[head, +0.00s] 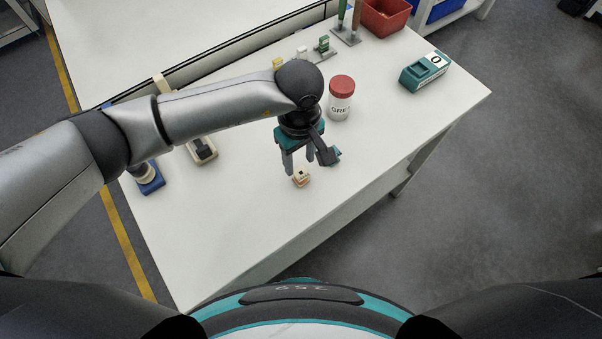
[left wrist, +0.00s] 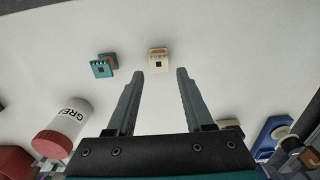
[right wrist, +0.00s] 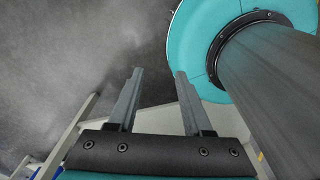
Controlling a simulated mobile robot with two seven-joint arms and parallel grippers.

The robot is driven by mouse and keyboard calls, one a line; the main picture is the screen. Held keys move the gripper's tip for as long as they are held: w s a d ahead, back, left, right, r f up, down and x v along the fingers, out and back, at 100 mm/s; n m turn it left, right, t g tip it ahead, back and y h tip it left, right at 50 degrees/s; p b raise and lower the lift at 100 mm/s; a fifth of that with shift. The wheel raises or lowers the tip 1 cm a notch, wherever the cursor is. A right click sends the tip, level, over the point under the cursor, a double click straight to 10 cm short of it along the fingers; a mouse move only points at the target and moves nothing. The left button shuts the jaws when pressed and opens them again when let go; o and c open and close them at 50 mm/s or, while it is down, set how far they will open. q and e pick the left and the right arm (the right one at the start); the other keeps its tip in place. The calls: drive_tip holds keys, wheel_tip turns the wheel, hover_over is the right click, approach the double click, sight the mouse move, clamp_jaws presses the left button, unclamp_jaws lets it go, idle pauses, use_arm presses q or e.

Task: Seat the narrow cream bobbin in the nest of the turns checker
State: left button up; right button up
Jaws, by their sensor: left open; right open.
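A small cream bobbin (head: 301,177) with a copper-brown band lies on the white table below my left gripper. In the left wrist view the cream bobbin (left wrist: 158,60) shows just beyond and between the fingertips, not held. My left gripper (head: 301,167) is open and empty, pointing down. A teal bobbin (left wrist: 103,66) lies beside the cream one. A teal device with a dark recess and a "0" display, seemingly the turns checker (head: 425,73), stands at the table's far right; its recess looks empty. My right gripper (right wrist: 159,73) is open and empty, away from the table top.
A white jar with a red lid (head: 341,97) stands close behind my left gripper. A blue device (head: 150,177) and a cream device (head: 202,150) stand at the left. A tool rack (head: 346,34) and a red bin (head: 386,17) stand at the back. The table's front is clear.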

sight(301, 173)
use_arm(q)
wheel_tip(301, 173, down, 5)
drive_tip(key=shift+d+f, duration=0.1)
idle(0.3)
clamp_jaws()
